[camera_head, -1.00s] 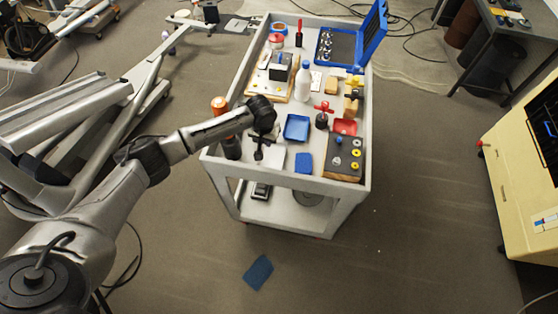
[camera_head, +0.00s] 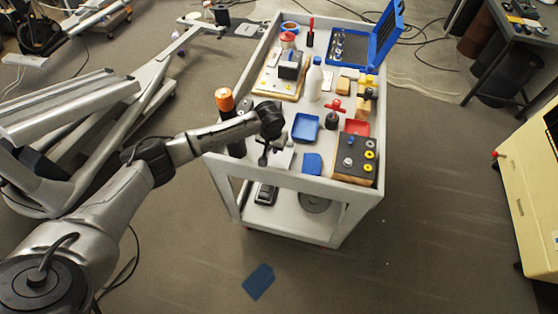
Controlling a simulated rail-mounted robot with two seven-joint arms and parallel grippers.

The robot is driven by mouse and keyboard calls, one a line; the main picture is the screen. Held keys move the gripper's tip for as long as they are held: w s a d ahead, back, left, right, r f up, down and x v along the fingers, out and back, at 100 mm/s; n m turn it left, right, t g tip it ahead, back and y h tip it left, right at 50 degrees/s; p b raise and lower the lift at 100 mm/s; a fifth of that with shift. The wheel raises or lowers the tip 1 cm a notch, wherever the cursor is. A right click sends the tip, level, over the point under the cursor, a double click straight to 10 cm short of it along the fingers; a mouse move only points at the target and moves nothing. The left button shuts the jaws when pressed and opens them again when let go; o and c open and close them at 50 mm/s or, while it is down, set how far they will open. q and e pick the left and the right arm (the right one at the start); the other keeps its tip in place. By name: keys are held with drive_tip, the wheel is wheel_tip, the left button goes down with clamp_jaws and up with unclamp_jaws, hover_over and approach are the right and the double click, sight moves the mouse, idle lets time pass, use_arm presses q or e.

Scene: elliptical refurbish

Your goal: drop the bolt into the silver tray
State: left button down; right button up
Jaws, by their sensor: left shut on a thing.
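My left gripper (camera_head: 264,159) comes in from the left and points down over the near left corner of the cart top. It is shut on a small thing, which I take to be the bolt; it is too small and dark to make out. A silver tray (camera_head: 285,160), a pale metallic patch, lies just right of the fingertips and is partly hidden by my gripper. I cannot tell the height of the fingertips above it. My right gripper is out of view.
The grey cart (camera_head: 238,175) is crowded. A blue tray (camera_head: 306,127), a blue block (camera_head: 312,164), a red tray (camera_head: 357,127) and a dark board (camera_head: 355,160) stand right of my gripper. An orange-capped bottle (camera_head: 225,101) stands left, close to my forearm. A white bottle (camera_head: 314,80) stands farther back.

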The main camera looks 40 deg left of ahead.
sight(272, 159)
use_arm(q)
drive_tip(key=shift+f, duration=0.1)
drive_tip(key=c, duration=1)
unclamp_jaws()
drive_tip(key=shift+s+d+r+p, duration=0.1)
drive_tip(key=shift+s+r+p, duration=0.3)
drive_tip(key=shift+r, duration=1.9)
drive_tip(key=shift+s+d+r+p, duration=0.15)
drive_tip(key=shift+r+p, duration=0.5)
drive_tip(key=shift+r, duration=1.6)
drive_tip(key=shift+s+a+r+p, duration=0.1)
drive_tip(key=shift+s+r+p, duration=0.3)
drive_tip(key=shift+r, duration=1.9)
drive_tip(key=shift+w, duration=0.2)
